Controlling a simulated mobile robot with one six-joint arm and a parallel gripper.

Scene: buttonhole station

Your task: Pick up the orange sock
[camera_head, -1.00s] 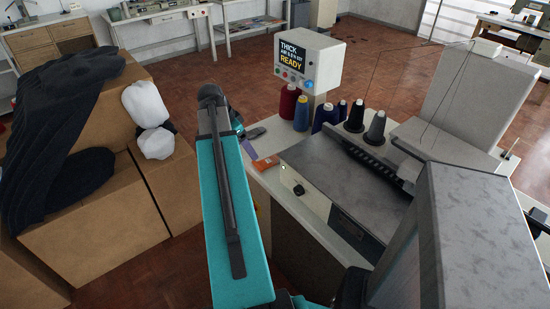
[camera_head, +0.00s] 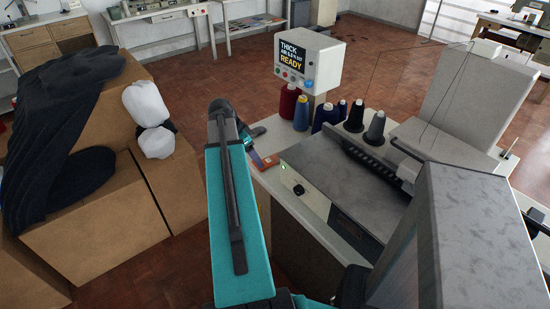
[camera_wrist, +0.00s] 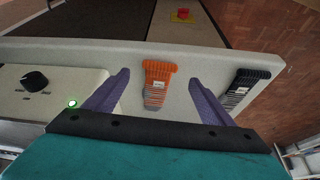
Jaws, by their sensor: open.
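The orange sock (camera_wrist: 157,84), with a grey striped lower part, lies flat on the pale table top in the wrist view. In the head view only a bit of the orange sock (camera_head: 272,162) shows, the rest hidden by my gripper. My gripper (camera_wrist: 159,77) is open and empty. Its two purple fingers stand on either side of the sock, with a gap on both sides. I cannot tell how far above the table the fingertips are.
A dark striped sock (camera_wrist: 240,92) lies right of my right finger. A machine panel with a black knob (camera_wrist: 35,81) and green light is on the left. Thread cones (camera_head: 301,113) and the display (camera_head: 308,60) stand behind. A red button on yellow (camera_wrist: 183,15) is farther off.

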